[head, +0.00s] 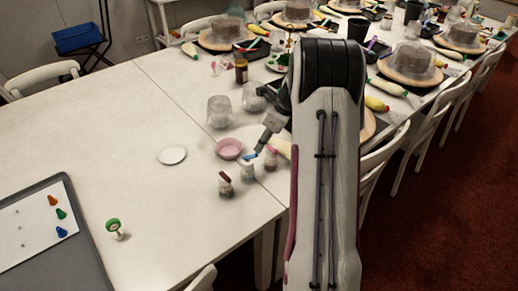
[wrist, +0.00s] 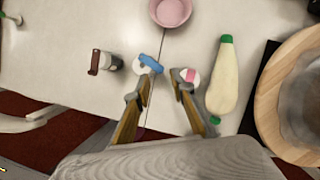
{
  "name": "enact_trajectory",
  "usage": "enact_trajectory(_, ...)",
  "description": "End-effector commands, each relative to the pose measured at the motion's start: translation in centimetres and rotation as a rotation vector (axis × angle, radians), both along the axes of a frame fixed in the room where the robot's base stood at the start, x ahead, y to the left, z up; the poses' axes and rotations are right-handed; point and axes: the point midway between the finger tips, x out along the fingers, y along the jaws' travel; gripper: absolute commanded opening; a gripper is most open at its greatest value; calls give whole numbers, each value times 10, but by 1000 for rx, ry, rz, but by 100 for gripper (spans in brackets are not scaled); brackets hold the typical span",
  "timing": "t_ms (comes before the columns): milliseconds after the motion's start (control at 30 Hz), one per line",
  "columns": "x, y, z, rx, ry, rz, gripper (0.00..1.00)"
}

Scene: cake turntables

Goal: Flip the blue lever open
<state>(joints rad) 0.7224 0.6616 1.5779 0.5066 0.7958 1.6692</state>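The blue lever (wrist: 151,63) sits on top of a small white jar (wrist: 139,68), seen from above in the wrist view. In the head view the blue lever (head: 249,157) shows above its jar, just below my gripper (head: 262,145). In the wrist view my gripper (wrist: 164,80) is open, with a clear gap and nothing between its fingers. Its left fingertip is close to the blue lever's jar; I cannot tell whether they touch. Its right fingertip overlaps a second white jar with a pink lever (wrist: 190,75).
A jar with a brown lever (wrist: 103,62) stands left of the blue one. A pink bowl (wrist: 170,12), a cream bottle with a green cap (wrist: 223,78) and a wooden turntable (wrist: 268,95) are nearby. The table left of the jars is mostly clear, with a white disc (head: 172,155).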

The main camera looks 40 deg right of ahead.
Motion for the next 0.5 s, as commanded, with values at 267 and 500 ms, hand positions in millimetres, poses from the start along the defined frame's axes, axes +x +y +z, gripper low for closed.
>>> enact_trajectory(267, 11, 5, -28, 0, 0, 1, 24)
enact_trajectory(500, 14, 6, -37, 0, 0, 1, 24)
